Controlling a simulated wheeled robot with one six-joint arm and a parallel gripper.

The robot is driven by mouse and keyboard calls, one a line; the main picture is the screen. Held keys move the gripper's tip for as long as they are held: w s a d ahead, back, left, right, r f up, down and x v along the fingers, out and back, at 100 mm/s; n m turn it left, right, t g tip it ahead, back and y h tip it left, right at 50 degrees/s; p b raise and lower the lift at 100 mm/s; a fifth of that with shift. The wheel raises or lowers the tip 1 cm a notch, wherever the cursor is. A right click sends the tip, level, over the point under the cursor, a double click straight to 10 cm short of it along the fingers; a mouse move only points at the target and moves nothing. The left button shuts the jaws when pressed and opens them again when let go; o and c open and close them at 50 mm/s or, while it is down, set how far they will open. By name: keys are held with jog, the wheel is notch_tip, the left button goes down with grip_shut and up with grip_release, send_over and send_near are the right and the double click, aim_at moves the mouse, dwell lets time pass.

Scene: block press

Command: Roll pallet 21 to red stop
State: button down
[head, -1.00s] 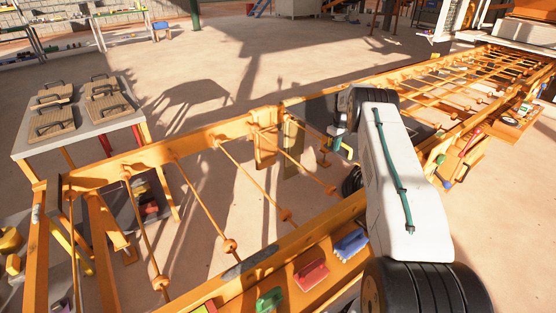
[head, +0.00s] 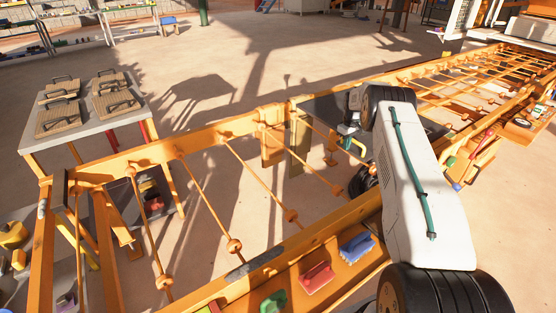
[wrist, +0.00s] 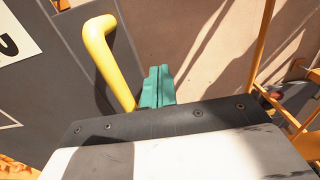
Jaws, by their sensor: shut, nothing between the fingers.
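A dark grey plate, probably the pallet (head: 328,107), lies on the orange roller track partly behind my arm. In the wrist view the dark plate (wrist: 60,75) fills the left side, with part of a white label at its corner; no full number is readable. A bent yellow handle (wrist: 100,50) stands on it. My gripper's teal fingers (wrist: 157,88) are shut and empty, just right of the handle's lower end; I cannot tell whether they touch it. In the head view my gripper (head: 350,140) is small beside the plate. I cannot make out a red stop.
The orange track (head: 215,128) has open gaps between thin rollers and runs far right. A ledge on the near rail holds red (head: 317,278), blue (head: 357,247) and green (head: 273,302) brushes. A grey table (head: 85,128) with handled boards stands left.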

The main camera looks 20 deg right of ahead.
jog(key=shift+a, duration=0.15)
notch_tip(320, 180, up, 10)
dwell(0.7)
dwell(0.5)
